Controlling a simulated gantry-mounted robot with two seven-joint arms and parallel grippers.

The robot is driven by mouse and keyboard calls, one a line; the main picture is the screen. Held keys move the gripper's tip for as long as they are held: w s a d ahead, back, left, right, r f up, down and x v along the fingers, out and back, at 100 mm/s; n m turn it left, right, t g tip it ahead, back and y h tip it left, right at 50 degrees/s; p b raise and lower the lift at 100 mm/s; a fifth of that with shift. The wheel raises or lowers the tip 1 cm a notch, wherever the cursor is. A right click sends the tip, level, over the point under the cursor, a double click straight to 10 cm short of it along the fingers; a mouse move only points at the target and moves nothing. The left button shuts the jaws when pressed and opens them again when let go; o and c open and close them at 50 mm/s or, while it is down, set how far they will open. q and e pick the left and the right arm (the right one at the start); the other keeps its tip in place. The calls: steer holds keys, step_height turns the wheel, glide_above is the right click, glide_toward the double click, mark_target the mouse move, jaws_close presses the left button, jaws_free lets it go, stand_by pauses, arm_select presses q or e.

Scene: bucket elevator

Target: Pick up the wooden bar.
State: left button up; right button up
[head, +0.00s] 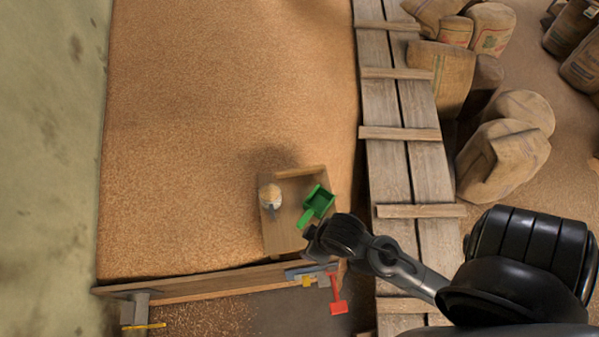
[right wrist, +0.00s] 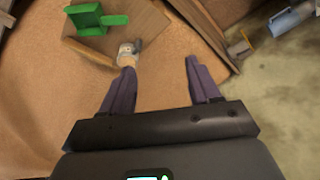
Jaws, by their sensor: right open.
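A long wooden bar (head: 215,284) lies along the near edge of the grain in the head view. A wooden plank (right wrist: 203,30), which seems to be this bar, runs diagonally at the top of the right wrist view. I cannot tell for sure that it is the task's bar. My right gripper (right wrist: 160,65) is open with nothing between its fingers, and grain shows between them. In the head view, my right arm's dark end (head: 318,240) is at the wooden tray's lower right corner and hides part of it. My left gripper is not in view.
A wooden tray (head: 273,238) on the grain holds a green scoop (head: 318,201) and a pale, roundish object (head: 270,196). A red tool (head: 338,300) lies below the bar. A plank walkway (head: 385,165) and sacks (head: 503,160) are at right. Grain left of the tray is clear.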

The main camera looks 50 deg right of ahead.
steer(key=shift+c, duration=1)
